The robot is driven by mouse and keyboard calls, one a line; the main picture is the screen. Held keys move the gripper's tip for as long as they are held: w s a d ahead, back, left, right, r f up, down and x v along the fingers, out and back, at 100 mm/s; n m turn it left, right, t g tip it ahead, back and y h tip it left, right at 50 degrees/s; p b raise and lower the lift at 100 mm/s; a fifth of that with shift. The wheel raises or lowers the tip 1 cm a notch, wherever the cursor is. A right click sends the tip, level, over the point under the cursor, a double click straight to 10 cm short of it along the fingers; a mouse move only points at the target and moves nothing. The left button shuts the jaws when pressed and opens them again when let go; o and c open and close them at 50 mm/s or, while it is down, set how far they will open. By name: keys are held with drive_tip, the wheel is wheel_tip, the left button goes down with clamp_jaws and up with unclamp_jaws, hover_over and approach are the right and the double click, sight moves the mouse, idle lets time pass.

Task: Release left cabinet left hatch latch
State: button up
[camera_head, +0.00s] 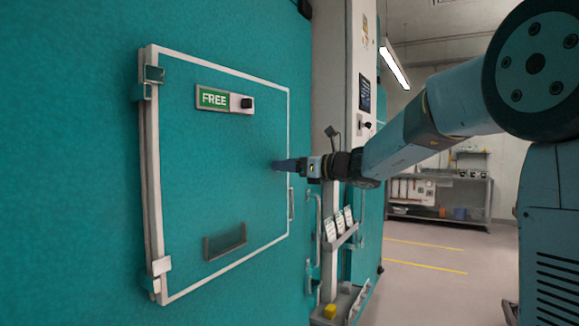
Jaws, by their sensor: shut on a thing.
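My gripper (281,165) reaches in from the right to the right-hand side of the hatch, about mid-height. Its fingers are shut on the latch there. The fingers hide the latch, so its position cannot be told. Hinges (159,266) show on the left edge.
A shelf bench (440,200) is far back. The floor at right is clear, with yellow lines.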

drive_tip(key=shift+n, duration=0.3)
drive_tip(key=n, duration=1.6)
drive_tip(key=shift+s+a+f+n, duration=0.15)
drive_tip(key=shift+s+f+n, duration=0.1)
drive_tip(key=shift+f+n, duration=0.15)
drive_tip(key=shift+n, duration=0.3)
drive_tip(key=o, duration=0.8)
drive_tip(key=shift+o, duration=1.3)
drive_tip(key=shift+r, duration=0.1)
